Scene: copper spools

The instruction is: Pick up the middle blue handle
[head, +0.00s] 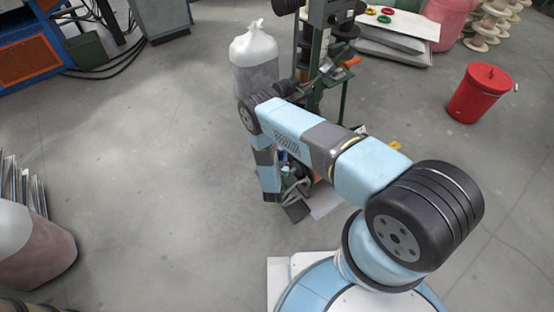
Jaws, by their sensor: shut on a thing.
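My arm reaches left from the lower right and bends down at its far end. My gripper (295,196) is low over the floor, just right of the arm's last light blue link, in front of the green stand (318,85). It is small and partly hidden in this view. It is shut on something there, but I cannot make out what. A small blue patch shows just above the gripper, partly behind my arm. I cannot tell whether it is a handle, and I cannot pick out a middle blue handle.
A translucent white container (254,60) stands behind my arm. A red bin (480,92) is at the right, near pale spools (490,25) and flat sheets (395,48). A pinkish drum (35,255) stands at the lower left.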

